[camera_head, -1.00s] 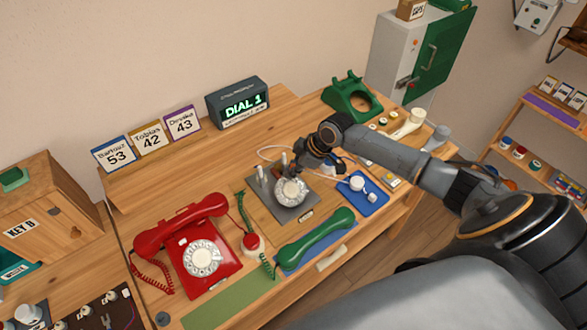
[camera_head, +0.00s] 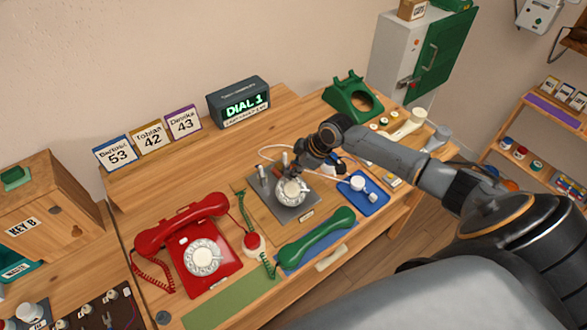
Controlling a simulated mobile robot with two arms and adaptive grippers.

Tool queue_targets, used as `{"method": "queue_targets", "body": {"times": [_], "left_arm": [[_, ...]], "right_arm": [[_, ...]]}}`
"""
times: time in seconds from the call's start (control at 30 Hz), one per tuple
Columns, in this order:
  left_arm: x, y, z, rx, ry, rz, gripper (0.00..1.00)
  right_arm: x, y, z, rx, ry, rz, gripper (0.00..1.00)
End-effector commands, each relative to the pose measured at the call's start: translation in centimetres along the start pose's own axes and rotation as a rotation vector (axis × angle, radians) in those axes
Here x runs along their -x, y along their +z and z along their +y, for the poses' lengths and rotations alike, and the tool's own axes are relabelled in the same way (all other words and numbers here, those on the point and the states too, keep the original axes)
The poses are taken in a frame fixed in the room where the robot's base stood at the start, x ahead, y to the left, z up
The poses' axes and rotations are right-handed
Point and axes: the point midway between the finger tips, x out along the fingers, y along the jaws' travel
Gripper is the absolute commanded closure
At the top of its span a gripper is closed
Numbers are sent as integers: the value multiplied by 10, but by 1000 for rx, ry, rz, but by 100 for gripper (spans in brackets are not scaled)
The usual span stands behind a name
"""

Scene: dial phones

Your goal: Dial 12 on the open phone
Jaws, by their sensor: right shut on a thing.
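The open phone is a grey base plate (camera_head: 267,200) with a white rotary dial (camera_head: 291,192) and small upright posts at its back left. My right gripper (camera_head: 288,174) reaches in from the right, pointing down at the far edge of this dial. It is shut at the dial's rim; the fingertips are small and partly hidden, so the exact finger hole cannot be told. A dark display box (camera_head: 240,104) at the back reads "DIAL 1" in green. My left gripper is out of view.
A red phone (camera_head: 190,245) stands to the left. A green handset (camera_head: 316,236) lies in front of the open phone. A blue tray (camera_head: 374,204) is to its right, a green phone body (camera_head: 352,96) behind. Name cards (camera_head: 150,138) line the back shelf.

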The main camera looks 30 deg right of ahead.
Motion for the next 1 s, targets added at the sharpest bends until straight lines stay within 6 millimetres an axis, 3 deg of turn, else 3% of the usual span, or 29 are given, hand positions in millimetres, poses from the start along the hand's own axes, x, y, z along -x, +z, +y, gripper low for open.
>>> {"method": "queue_targets", "body": {"times": [0.57, 1.0], "left_arm": [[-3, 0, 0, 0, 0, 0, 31], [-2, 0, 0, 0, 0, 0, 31]], "right_arm": [[-4, 1, 1, 1, 0, 0, 100], [-2, 14, 2, 0, 0, 0, 100]]}}
